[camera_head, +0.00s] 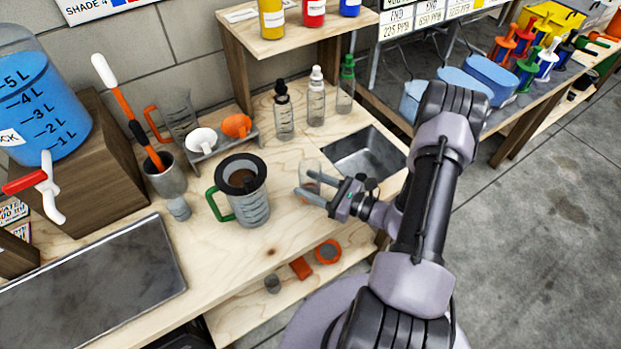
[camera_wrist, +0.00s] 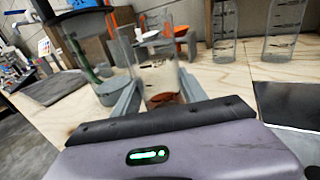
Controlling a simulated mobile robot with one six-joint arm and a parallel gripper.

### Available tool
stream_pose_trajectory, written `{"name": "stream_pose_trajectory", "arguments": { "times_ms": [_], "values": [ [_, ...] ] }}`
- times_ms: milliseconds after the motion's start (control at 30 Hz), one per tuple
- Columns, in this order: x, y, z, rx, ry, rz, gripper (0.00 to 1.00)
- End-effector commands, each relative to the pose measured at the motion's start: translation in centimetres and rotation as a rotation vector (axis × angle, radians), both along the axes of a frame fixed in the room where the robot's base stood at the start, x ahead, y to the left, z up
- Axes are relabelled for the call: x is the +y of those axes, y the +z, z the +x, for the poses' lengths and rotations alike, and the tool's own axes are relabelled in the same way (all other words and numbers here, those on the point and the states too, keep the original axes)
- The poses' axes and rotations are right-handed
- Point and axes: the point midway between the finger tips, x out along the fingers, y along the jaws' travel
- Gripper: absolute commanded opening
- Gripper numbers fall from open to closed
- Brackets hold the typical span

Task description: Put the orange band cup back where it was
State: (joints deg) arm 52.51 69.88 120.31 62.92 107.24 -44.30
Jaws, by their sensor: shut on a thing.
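My gripper (camera_head: 312,188) is shut on a clear see-through cup (camera_head: 309,174) over the wooden counter, between the green-handled jug and the sunken metal basin. In the wrist view the cup (camera_wrist: 160,66) stands between my two fingers (camera_wrist: 158,95), roughly upright, with a reddish-orange patch low on it. This looks like the orange band cup; the band is partly hidden by the fingers. I cannot tell whether its base touches the counter.
The green-handled jug (camera_head: 243,190) stands left of the cup. Dropper bottles (camera_head: 316,100) stand behind it, and the metal basin (camera_head: 362,153) is at right. A rack (camera_head: 222,143) holds a white and an orange scoop. Bare counter (camera_head: 285,235) lies in front.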

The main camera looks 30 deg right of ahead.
Motion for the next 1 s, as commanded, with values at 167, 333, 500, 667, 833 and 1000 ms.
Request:
{"name": "stream_pose_trajectory", "arguments": {
  "times_ms": [167,333,500,667,833,1000],
  "values": [
    [0.2,-0.8,-0.1,-0.001,-0.003,-0.001,0.0],
    [0.2,-1.1,-0.1,-0.001,-0.003,-0.001,0.0],
    [0.2,-1.1,-0.1,-0.001,-0.003,-0.001,0.72],
    [0.2,-1.0,-0.1,0.0,-0.003,0.0,0.72],
    [0.2,-0.4,-0.1,-0.001,-0.003,-0.001,0.72],
    [-1.7,-0.3,-3.0,0.0,-0.01,0.0,0.72]
  ]
}}
